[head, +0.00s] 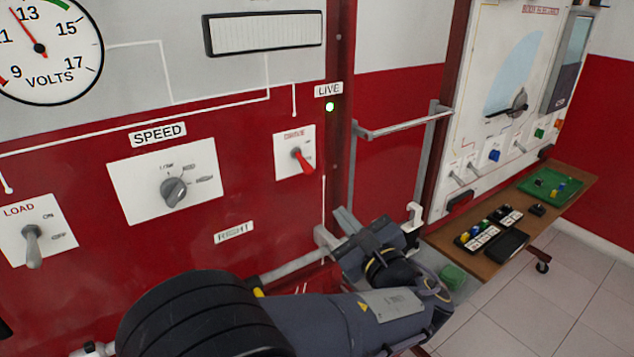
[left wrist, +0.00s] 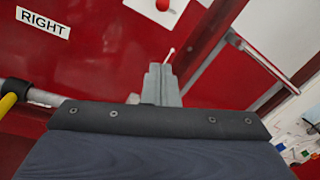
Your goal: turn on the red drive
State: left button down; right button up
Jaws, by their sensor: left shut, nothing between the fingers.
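The red drive switch (head: 303,160) is a small red lever on a white plate (head: 283,155) labelled DRIVE, on the red panel. Its lever points down and to the right. In the left wrist view only the lower part of the red switch (left wrist: 164,4) shows at the top edge. My left gripper (head: 348,226) is shut and empty, below and to the right of the switch and apart from it. Its closed fingers (left wrist: 160,84) show in the middle of the left wrist view. My right gripper is not in view.
A green lamp (head: 330,106) glows under the LIVE label. The SPEED knob (head: 173,191) and LOAD lever (head: 32,246) are on the left. A grey handrail (head: 402,124) and a second trainer's wooden shelf (head: 574,187) are at the right.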

pick_arm(q)
jog(key=shift+w, duration=0.1)
jog(key=p, duration=0.3)
send_near(310, 177)
jog(key=x, duration=0.4)
jog(key=shift+w+a, duration=0.2)
jog(key=shift+w, duration=0.15)
jog(key=r, duration=0.1)
jog(key=s+r, duration=0.1)
jog(key=s+r+p, duration=0.1)
jog(key=shift+s+a+r, duration=0.1)
jog(key=shift+a, duration=0.2)
jog(key=shift+r, duration=0.1)
